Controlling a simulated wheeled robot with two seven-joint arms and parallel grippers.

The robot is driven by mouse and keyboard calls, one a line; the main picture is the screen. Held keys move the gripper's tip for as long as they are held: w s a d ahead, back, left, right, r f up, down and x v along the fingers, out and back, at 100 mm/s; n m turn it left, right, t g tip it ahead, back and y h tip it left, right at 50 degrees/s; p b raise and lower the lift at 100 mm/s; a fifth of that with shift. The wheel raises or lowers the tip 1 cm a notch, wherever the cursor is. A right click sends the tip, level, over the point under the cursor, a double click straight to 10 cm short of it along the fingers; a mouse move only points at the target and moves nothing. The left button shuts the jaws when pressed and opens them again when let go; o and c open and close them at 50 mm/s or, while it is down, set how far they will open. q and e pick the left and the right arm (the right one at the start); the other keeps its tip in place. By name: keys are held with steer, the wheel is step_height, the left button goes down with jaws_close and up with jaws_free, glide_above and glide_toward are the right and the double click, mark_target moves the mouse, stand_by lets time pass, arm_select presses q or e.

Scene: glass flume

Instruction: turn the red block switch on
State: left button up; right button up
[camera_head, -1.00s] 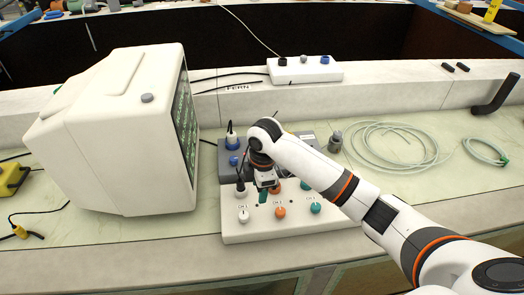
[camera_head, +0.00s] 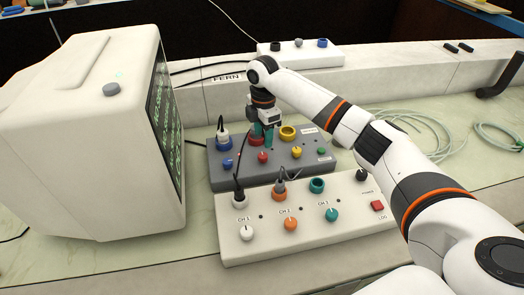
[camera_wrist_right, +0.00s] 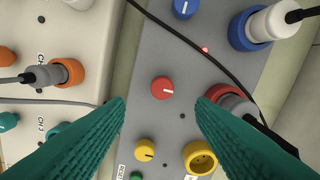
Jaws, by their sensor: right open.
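A grey box (camera_head: 232,178) carries blue, red and yellow round sockets with a small knob in front of each. Its red knob (camera_head: 263,156) also shows in the wrist view (camera_wrist_right: 162,88), with a white pointer mark toward the picture's right. My right gripper (camera_head: 263,134) is open above the grey box, near the red socket. In the wrist view its teal fingers (camera_wrist_right: 160,108) are apart, on either side below the red knob, not touching it. A square red switch (camera_head: 377,205) sits by the word POWER on the white box. My left gripper is not in view.
The white box (camera_head: 330,246) with white, orange and teal knobs stands in front. A black cable (camera_wrist_right: 185,40) crosses the grey box near the red knob. A red-plug socket (camera_wrist_right: 222,95) stands beside it. A large monitor (camera_head: 85,130) is at left. Hoses lie at right.

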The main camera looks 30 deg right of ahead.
mark_target(263, 155)
step_height(263, 155, down, 4)
steer(key=shift+w, duration=0.15)
step_height(263, 155, down, 3)
steer(key=shift+f, duration=0.45)
steer(key=shift+c, duration=0.5)
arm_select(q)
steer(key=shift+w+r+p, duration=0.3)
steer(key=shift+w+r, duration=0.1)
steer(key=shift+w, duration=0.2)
arm_select(e)
steer(key=c, duration=0.9)
